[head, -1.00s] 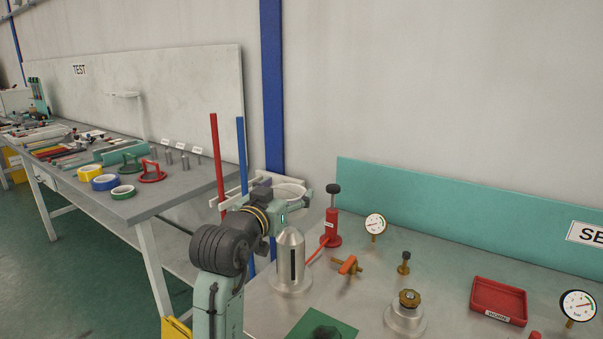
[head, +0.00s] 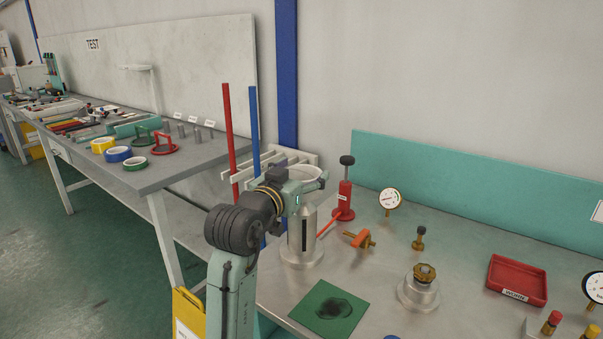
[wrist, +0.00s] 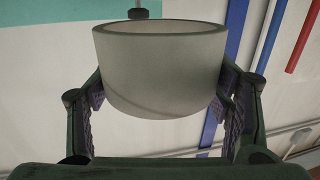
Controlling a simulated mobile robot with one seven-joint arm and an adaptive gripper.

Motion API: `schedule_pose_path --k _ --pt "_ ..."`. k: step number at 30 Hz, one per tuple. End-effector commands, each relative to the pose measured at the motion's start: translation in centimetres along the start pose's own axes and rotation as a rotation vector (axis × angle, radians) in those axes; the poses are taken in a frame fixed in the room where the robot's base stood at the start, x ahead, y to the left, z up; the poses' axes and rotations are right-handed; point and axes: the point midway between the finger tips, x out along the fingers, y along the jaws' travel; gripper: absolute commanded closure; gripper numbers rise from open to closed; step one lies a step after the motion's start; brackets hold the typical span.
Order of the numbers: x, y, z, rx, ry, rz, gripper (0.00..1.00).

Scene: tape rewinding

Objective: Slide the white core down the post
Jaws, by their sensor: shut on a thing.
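The white core (wrist: 160,70) is a wide, open ring held between the two fingers of my gripper (wrist: 160,100) in the wrist view. In the head view, the core (head: 305,173) is at the end of my arm, and my gripper (head: 303,186) is shut on it. The post (head: 296,238) is an upright metal cylinder with a dark slot and a round base. The core appears above the post's top. My gripper partly hides that top, so I cannot tell whether the core is around it or clear of it.
A red pump (head: 345,203) with a black knob stands close to the right of the post. An orange-handled valve (head: 358,239) and a green mat (head: 315,296) are nearby. A white rack (head: 240,178) with red and blue rods is behind my arm.

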Motion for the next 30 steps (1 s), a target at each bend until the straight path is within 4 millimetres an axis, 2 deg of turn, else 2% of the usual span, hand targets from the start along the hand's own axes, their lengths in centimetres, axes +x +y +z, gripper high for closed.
schedule_pose_path --k 1,11,12,21,30 --pt "-0.04 0.03 -0.7 0.001 0.001 0.0 0.56" --pt "-0.03 0.02 -0.73 0.001 0.0 0.0 0.56" --pt "-0.03 0.02 -0.73 0.0 0.0 0.0 0.25" --pt "-0.03 0.02 -0.72 0.0 0.0 0.0 0.05" --pt "-0.03 0.02 -0.69 0.0 -0.001 0.0 0.04"
